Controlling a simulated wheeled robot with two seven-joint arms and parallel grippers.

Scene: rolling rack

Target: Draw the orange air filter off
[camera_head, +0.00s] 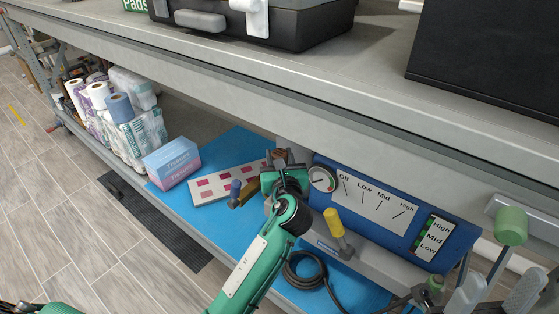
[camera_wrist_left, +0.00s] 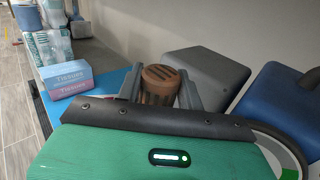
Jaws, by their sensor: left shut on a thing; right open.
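The orange air filter (camera_wrist_left: 161,84) is a ribbed brown-orange cylinder in the left wrist view, between the two dark grey fingers of my left gripper (camera_head: 283,165). The gripper is shut on it. In the head view the filter is mostly hidden by the gripper, with a little brown showing. It is at the left end of the blue and grey machine (camera_head: 322,240); I cannot tell whether it touches the machine. My right gripper (camera_head: 496,296) is open at the bottom right, with its grey fingers apart and nothing visible between them.
The machine has a round gauge (camera_head: 321,179), a white scale panel (camera_head: 374,199) and a yellow-knobbed lever (camera_head: 335,226). A tissue box (camera_head: 171,162) and paper rolls stand left on the lower shelf. A hose (camera_head: 305,270) lies on the blue mat. The upper shelf edge (camera_head: 300,105) overhangs.

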